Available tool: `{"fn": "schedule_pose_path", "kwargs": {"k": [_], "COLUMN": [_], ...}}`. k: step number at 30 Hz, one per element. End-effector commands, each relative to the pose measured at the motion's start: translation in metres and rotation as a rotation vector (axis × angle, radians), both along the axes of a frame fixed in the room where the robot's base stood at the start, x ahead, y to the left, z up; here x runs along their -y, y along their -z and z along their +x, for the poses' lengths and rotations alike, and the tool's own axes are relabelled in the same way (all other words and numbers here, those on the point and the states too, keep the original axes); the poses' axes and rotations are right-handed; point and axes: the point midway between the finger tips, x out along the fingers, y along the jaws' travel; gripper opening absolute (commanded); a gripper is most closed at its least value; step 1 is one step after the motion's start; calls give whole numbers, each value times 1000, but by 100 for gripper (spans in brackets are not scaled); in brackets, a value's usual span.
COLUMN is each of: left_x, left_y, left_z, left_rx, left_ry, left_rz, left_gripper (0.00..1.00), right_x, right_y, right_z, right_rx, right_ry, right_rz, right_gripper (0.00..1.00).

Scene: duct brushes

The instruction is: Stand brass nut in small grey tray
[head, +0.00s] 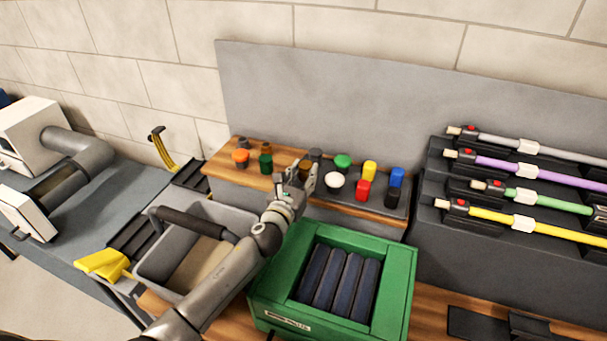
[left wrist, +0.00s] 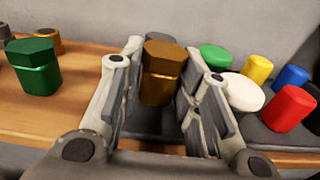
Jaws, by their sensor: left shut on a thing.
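The brass nut (left wrist: 162,75), a brownish-gold piece with a hexagonal top, is upright between the fingers of my left gripper (left wrist: 163,100) in the left wrist view. In the head view my left gripper (head: 301,182) is over the shelf, and the nut (head: 305,167) is mostly hidden behind it. The gripper is shut on the nut. The small grey tray (head: 384,212) is on the right part of the shelf. The nut appears at or over its left end. I cannot tell whether it touches the tray. My right gripper is not in view.
A dark green piece (head: 265,163) stands left on the wood. A green crate (head: 398,290) stands in front.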

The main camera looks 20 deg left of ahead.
Motion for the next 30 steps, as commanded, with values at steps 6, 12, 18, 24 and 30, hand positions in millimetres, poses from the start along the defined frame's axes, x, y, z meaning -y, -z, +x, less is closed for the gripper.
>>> {"fn": "schedule_pose_path", "kwargs": {"k": [6, 12, 18, 24, 30], "left_x": [0, 0, 0, 0, 0], "left_y": [8, 7, 7, 7, -8], "left_z": [0, 0, 0, 0, 0], "left_rx": [1, 0, 0, 0, 1], "left_ry": [0, 0, 0, 0, 0], "left_rz": [2, 1, 1, 1, -1], "left_gripper": [0, 40, 53, 53, 53], "right_x": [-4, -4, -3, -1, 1], "right_y": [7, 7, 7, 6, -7], "right_z": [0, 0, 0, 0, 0], "right_rx": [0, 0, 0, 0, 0], "right_ry": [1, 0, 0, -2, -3], "right_rz": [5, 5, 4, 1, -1], "right_gripper": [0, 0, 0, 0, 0]}}
